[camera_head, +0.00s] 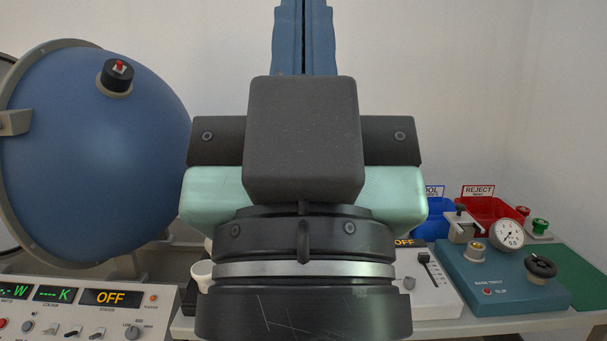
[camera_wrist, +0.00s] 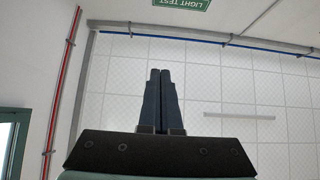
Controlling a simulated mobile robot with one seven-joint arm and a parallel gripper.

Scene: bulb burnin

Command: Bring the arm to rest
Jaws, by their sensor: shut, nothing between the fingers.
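My gripper (camera_wrist: 160,100) shows in the wrist view with its two dark fingers together, shut and empty. Behind the fingers are white ceiling tiles and a long light strip, so it points upward. In the head view my arm stands upright in the middle of the picture, close to the camera. The gripper's fingertips are not clear there. The arm hides the middle of the bench.
A big blue sphere (camera_head: 95,150) stands at left behind a console (camera_head: 85,310) reading OFF. At right are a white box with a slider (camera_head: 425,285), a blue base tester (camera_head: 500,275) with a dial, a red REJECT bin (camera_head: 485,208) and a blue bin (camera_head: 436,222).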

